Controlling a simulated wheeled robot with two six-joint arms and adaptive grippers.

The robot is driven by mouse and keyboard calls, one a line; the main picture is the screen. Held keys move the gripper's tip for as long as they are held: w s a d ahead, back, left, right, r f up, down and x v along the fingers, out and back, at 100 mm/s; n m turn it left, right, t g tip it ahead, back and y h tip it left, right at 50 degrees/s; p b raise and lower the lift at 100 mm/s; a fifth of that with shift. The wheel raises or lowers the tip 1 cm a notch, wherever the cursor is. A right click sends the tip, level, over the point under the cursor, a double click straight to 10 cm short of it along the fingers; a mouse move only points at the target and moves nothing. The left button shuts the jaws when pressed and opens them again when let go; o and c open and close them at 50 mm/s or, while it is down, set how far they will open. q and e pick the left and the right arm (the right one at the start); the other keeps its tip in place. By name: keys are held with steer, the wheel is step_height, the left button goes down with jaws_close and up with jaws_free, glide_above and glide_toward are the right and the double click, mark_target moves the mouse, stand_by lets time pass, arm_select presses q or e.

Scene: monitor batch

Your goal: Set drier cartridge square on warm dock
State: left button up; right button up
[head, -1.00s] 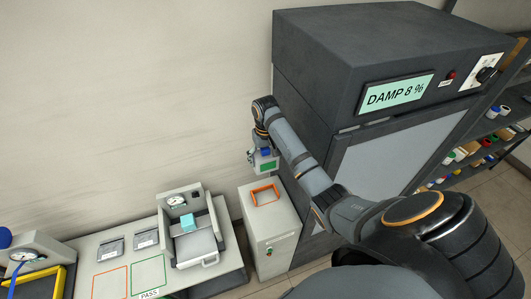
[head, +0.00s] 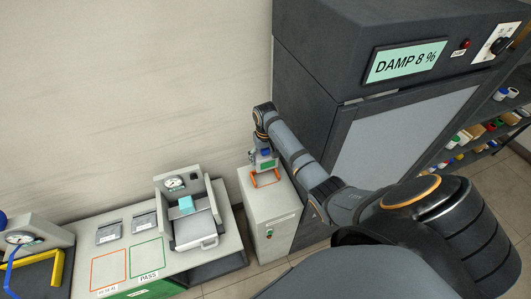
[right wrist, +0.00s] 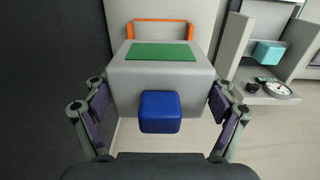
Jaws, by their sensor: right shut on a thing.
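The drier cartridge (head: 262,165) is a light grey block with a green top patch and a blue knob. It also shows in the right wrist view (right wrist: 190,78). My right gripper (right wrist: 162,108) is shut on its sides, one finger pad at each side. In the head view the cartridge is over or just above the back part of the warm dock (head: 262,207), a pale cabinet with an orange U-shaped frame on top. The frame (right wrist: 160,24) shows beyond the cartridge in the wrist view. Whether the cartridge touches the dock cannot be told. My left gripper is not in view.
A large dark cabinet (head: 400,130) reading "DAMP 8 %" stands right of the dock. A bench (head: 180,262) to the left carries a gauge unit with a teal block (head: 186,205). Shelves with several small items are at the far right.

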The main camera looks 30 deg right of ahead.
steer(key=shift+f+b, duration=2.2)
steer(key=shift+f, duration=2.25)
steer(key=shift+f+b, duration=0.4)
steer(key=shift+f, duration=0.4)
steer(key=o, duration=1.2)
step_height(320, 180, up, 12)
steer(key=shift+s+f, duration=0.1)
